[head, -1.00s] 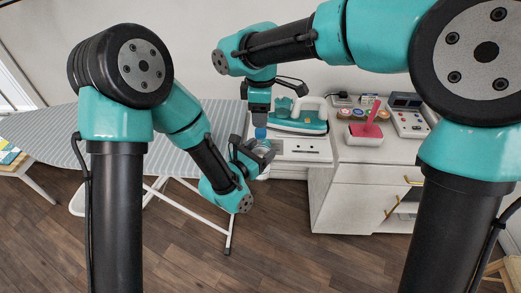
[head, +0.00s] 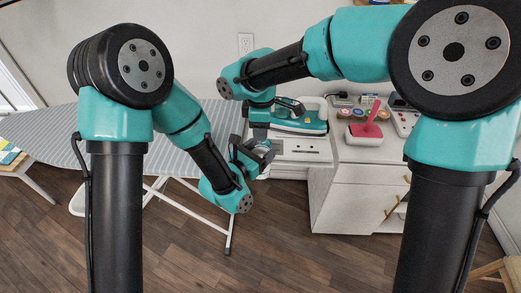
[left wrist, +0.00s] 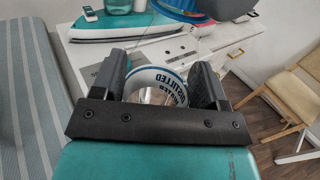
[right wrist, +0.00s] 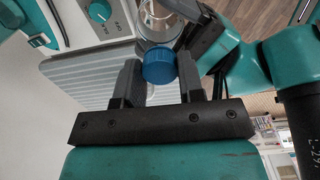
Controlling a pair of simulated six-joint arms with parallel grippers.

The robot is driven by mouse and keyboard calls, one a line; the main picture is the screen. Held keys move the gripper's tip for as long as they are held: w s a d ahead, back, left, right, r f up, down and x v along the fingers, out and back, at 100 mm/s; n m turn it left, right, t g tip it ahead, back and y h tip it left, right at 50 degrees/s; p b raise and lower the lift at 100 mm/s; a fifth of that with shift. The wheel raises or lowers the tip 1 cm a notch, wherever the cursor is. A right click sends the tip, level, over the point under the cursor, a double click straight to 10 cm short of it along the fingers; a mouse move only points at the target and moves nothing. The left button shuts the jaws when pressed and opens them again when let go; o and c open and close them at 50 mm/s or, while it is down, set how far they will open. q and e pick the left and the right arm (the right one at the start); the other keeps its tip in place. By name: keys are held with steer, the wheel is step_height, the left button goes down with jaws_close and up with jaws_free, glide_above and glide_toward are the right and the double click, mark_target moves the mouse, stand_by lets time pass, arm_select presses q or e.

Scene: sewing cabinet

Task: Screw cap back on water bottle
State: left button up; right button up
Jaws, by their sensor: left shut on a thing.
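My left gripper (left wrist: 163,88) is shut on the water bottle (left wrist: 158,78), a clear bottle whose white label reads "distilled water" in blue. The bottle also shows in the right wrist view (right wrist: 160,22). The blue cap (right wrist: 159,67) sits at the bottle's mouth, in line with the neck; I cannot tell how tightly it is seated. My right gripper (right wrist: 159,72) is open, with one finger on each side of the cap. In the head view the right gripper (head: 260,132) is right above the left gripper (head: 255,150) and hides the cap.
The iron (head: 300,122) stands on the white cabinet top behind the grippers. A red-and-white pincushion box (head: 366,132) and several spools (head: 350,113) are to the right. The striped ironing board (head: 185,150) lies left, below my left arm.

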steer(key=c, duration=0.5)
steer(key=o, duration=1.1)
steer(key=shift+c, duration=0.2)
steer(key=shift+r, duration=0.1)
step_height(320, 180, up, 12)
